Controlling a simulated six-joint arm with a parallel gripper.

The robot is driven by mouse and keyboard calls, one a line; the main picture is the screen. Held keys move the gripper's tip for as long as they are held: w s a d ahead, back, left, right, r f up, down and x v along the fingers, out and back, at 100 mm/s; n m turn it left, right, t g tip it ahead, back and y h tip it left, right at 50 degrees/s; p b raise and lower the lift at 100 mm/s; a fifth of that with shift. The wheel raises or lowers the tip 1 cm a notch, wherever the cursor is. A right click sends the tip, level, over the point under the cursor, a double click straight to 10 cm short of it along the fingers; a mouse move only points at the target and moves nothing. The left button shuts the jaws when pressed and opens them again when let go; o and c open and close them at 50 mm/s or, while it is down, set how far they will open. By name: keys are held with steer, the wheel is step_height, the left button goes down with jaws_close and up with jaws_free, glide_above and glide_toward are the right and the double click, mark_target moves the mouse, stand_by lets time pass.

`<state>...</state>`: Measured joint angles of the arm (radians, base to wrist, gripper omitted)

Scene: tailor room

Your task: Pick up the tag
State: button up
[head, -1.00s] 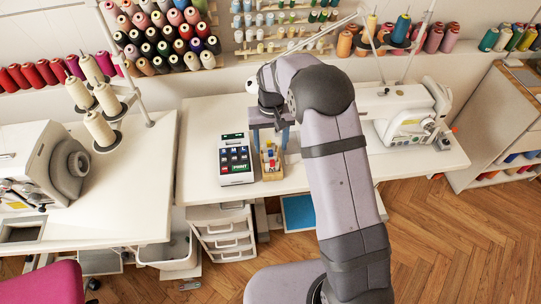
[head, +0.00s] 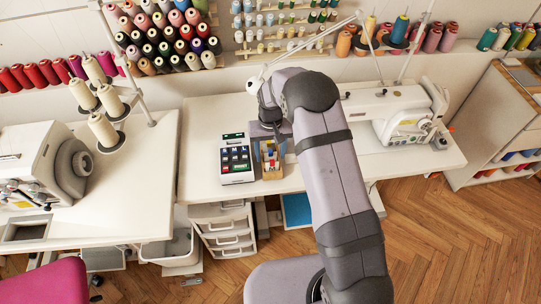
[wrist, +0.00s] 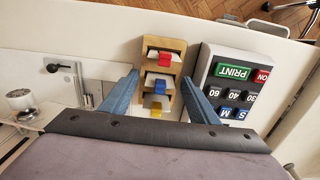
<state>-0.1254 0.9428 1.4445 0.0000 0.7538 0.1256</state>
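A small wooden rack (wrist: 150,45) stands on the white table and holds white tags with coloured grips. In the wrist view these are a red-gripped tag (wrist: 164,59), a blue-gripped tag (wrist: 159,86) and a yellow-gripped tag (wrist: 155,112). My gripper (wrist: 159,76) is open, with one blue finger to each side of the rack in the picture. Nothing is held between the fingers. In the head view the rack (head: 271,163) is just in front of my gripper, whose fingertips are largely hidden. The gap in height between fingers and tags is hard to tell.
A label printer with a keypad (head: 237,158) stands close beside the rack; its green PRINT key (wrist: 233,71) faces up. A sewing machine (head: 400,115) is to the right. The white table's (head: 200,120) front edge lies close to the rack.

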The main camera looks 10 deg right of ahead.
mark_target(270, 151)
steer(key=c, duration=0.9)
steer(key=shift+r, duration=0.1)
step_height(270, 151, up, 10)
steer(key=b, duration=0.2)
steer(key=shift+b, duration=0.4)
steer(key=shift+w+a+p, duration=0.3)
steer(key=shift+w, duration=0.05)
steer(key=shift+w+a+f+p, duration=0.15)
steer(key=shift+w+a+p, duration=0.95)
steer(key=shift+a, duration=0.75)
steer(key=shift+w+a+f+p, duration=0.2)
steer(key=shift+w+a+p, duration=0.9)
steer(key=shift+a, duration=0.8)
steer(key=shift+w+a+f+p, duration=0.15)
steer(key=shift+w+a+p, duration=0.95)
steer(key=shift+a, duration=0.75)
